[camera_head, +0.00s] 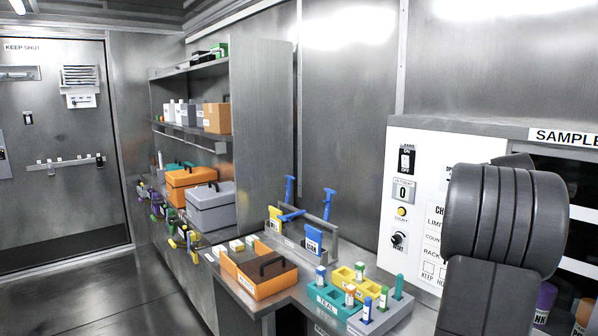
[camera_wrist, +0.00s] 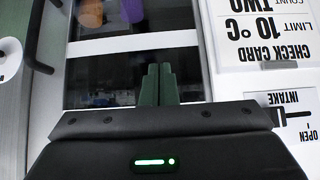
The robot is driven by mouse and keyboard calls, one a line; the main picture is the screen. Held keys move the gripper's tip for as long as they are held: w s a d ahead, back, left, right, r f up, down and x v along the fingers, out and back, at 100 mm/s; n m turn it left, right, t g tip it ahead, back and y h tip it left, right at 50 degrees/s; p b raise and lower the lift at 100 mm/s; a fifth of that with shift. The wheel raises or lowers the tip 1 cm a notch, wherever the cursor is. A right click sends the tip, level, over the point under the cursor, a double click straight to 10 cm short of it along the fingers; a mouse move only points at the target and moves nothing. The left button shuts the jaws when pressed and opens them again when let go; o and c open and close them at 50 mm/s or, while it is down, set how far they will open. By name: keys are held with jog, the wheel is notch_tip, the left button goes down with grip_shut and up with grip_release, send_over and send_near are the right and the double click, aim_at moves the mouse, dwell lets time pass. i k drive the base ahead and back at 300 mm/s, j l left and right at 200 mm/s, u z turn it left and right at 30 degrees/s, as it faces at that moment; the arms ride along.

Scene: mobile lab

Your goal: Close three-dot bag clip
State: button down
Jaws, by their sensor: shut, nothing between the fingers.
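My gripper (camera_wrist: 158,85) shows in the wrist view with its two dark green fingers together and nothing between them. It points at the dark front of the sample cabinet. In the head view my arm covers the right side and the gripper cannot be made out. Blue clip-like bars (camera_head: 289,190) (camera_head: 328,203) stand up at the metal rack on the bench, and another blue bar (camera_head: 292,215) lies slanted between them. A yellow bag (camera_head: 275,219) and a blue labelled bag (camera_head: 314,238) stand by them. I cannot make out dots on any clip.
An orange caddy (camera_head: 272,282), a teal tray (camera_head: 325,299) and a yellow tray (camera_head: 346,276) with small tubes stand on the bench. The white control panel (camera_head: 406,190) is beside the cabinet. Shelves with boxes (camera_head: 217,118) stand at the left. Open floor lies at lower left.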

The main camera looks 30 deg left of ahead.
aim_at(290, 178)
jog(key=i+j, duration=0.1)
jog(key=j, duration=0.25)
jog(key=i+j, duration=0.15)
jog(key=j, duration=0.25)
jog(key=i+j, duration=0.1)
jog(key=j, duration=0.25)
jog(key=i+j, duration=0.15)
jog(key=j, duration=0.2)
jog(key=i+j, duration=0.1)
jog(key=j, duration=0.25)
jog(key=i+j, duration=0.1)
jog(key=j, duration=0.3)
